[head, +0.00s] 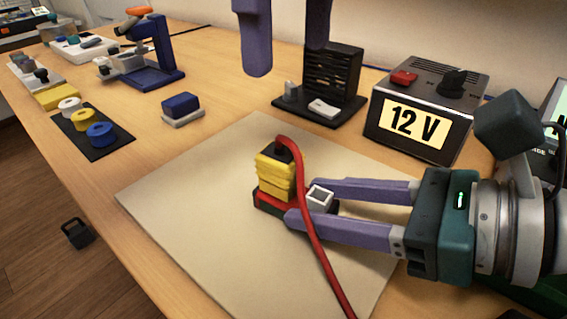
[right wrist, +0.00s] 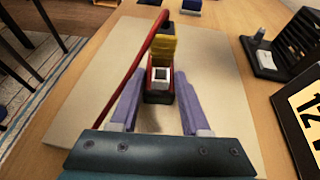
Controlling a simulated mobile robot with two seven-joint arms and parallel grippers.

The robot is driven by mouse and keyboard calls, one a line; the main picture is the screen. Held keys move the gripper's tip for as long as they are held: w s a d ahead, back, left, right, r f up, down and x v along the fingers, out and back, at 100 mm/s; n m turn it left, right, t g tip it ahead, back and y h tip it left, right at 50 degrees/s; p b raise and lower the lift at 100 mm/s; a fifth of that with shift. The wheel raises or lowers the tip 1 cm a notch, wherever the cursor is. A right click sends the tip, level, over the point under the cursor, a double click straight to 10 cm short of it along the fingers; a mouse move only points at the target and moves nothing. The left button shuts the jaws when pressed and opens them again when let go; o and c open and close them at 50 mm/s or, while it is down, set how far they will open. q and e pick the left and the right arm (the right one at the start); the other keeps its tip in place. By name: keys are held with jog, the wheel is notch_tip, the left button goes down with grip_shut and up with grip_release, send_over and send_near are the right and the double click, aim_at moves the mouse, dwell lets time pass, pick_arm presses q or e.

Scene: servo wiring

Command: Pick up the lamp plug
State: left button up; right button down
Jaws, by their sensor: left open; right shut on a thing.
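My right gripper (head: 303,204) is shut on a red-and-black block (head: 268,203) that rests on the beige mat. Its fingers lie along both sides of the block, as the right wrist view (right wrist: 159,84) also shows. A small white square part (head: 320,198) sits on the block between the fingers. A yellow ribbed piece (head: 276,175) with a dark top stands at the block's far end. A thick red cable (head: 308,232) runs from its top down past the gripper. I cannot tell for sure which part is the lamp plug. My left gripper (head: 288,40) is open and empty, high above the bench.
The beige mat (head: 170,200) is mostly clear. Behind it stand a 12 V supply (head: 415,118), a black slotted stand (head: 332,78) and a blue block (head: 181,105). A spool tray (head: 112,150) and a blue-orange fixture (head: 155,70) stand at the left.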

pick_arm(q)
jog(key=n, duration=0.1)
send_over(280, 152)
jog(key=f, duration=0.6)
jog(key=shift+s+d+f, duration=0.15)
jog(key=shift+d+f, duration=0.1)
jog(key=shift+d, duration=0.15)
jog(key=f, duration=0.5)
jog(key=shift+a+f, duration=0.15)
jog(key=shift+a, duration=0.25)
grip_shut()
